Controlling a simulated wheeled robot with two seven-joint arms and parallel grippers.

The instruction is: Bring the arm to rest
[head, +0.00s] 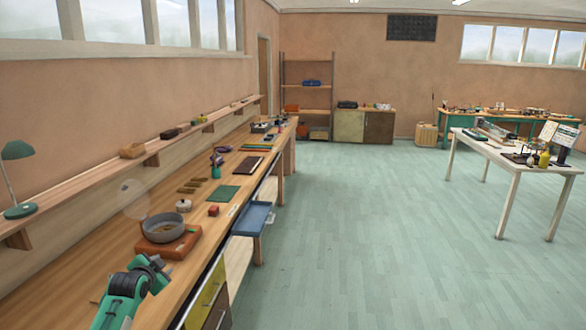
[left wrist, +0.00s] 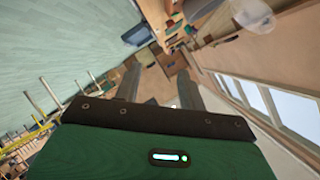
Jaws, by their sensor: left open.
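My left arm (head: 135,290), green with dark joints, comes in at the lower left of the head view, over the front of the long workbench (head: 85,265). In the left wrist view my left gripper (left wrist: 159,85) shows two grey fingers standing apart with nothing between them. Beyond the fingers are the blurred bench and the room. My right arm and gripper are in neither view.
A grey pan (head: 164,230) on an orange-brown base, a small lidded pot (head: 183,206), a red block (head: 213,211) and a green mat (head: 223,194) are on the bench. A blue tray (head: 251,219) juts from its front. Open floor (head: 370,240) lies right.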

